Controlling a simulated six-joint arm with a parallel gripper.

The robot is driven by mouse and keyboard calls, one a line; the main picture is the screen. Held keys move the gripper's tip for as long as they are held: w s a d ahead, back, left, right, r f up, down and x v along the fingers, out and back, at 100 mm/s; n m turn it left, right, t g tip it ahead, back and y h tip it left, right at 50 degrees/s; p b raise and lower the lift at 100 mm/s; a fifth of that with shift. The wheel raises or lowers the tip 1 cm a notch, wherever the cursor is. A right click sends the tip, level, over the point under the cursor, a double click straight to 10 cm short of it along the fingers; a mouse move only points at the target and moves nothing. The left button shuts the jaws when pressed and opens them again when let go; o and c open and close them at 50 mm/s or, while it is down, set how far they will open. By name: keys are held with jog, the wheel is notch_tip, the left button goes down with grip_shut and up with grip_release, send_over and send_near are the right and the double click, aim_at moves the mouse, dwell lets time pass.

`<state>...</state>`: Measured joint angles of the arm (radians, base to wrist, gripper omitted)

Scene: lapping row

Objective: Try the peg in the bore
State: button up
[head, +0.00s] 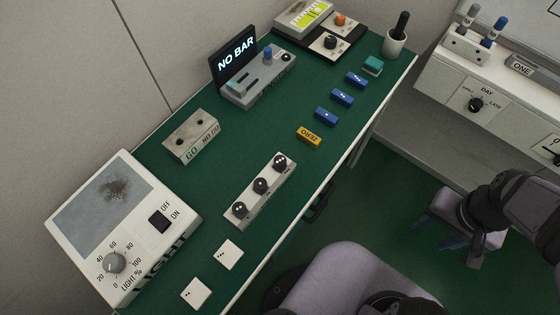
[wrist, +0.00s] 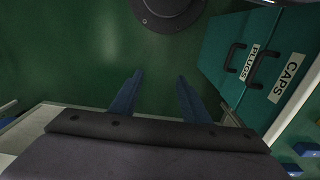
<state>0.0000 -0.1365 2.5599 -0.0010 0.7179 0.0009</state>
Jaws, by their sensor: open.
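My gripper (wrist: 159,77) is open and empty in the wrist view, its two blue fingers apart over green floor. In the head view it hangs at the right, off the bench and far from the bench objects. A grey rack (head: 467,47) on the right counter holds grey-topped and blue-topped pegs (head: 494,30). On the green bench, a pale block (head: 193,150) marked GO and NO GO has two dark holes. A grey block (head: 268,198) carries three black round parts with white dots. I cannot tell which piece is the task's peg or bore.
A device (head: 262,88) with a NO BAR screen stands at the bench's back. A light box (head: 165,255) fills the near left. Blue blocks (head: 342,98), a yellow ZERO block (head: 309,136) and white tiles (head: 229,254) lie on the bench. Teal drawers (wrist: 225,45) show in the wrist view.

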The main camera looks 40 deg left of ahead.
dwell(0.5)
jog(key=w+a+r+p, duration=0.2)
jog(key=w+a+r, duration=0.2)
jog(key=a, duration=0.5)
notch_tip(320, 180, up, 9)
jog(key=p, duration=0.4)
send_over(280, 160)
jog(key=shift+w+a+f, duration=0.1)
jog(key=shift+w+a, duration=0.15)
jog(key=shift+w, duration=0.1)
jog(key=shift+f, duration=1.05)
jog(key=shift+s+d+f, duration=0.15)
jog(key=shift+s+f, duration=0.05)
jog(key=shift+f, duration=1.1)
jog(key=shift+s+d+f, duration=0.15)
jog(key=shift+f, duration=1.15)
